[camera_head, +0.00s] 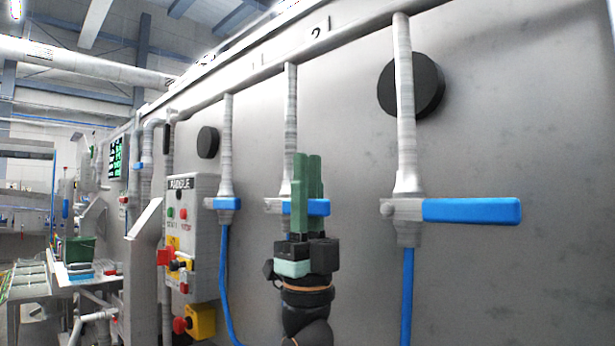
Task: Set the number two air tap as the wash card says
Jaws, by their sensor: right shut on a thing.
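Three air taps with blue lever handles hang on vertical pipes along the grey wall. The middle tap's blue handle (320,207) lies about level and points right. My right gripper (307,170) has its green fingers upright in front of that tap, shut on the handle, part of which they hide. The near tap's blue handle (470,210) and the far tap's handle (229,203) also lie about level. A "2" mark (316,32) is above, between the middle and near pipes. I see no readable wash card. My left gripper is out of view.
A control box (190,215) with buttons and a yellow-and-red emergency stop (200,322) stand left of the taps. Blue hoses (408,300) hang below. Round black discs (425,85) are on the wall. A small screen (118,157) is farther left, its text unreadable.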

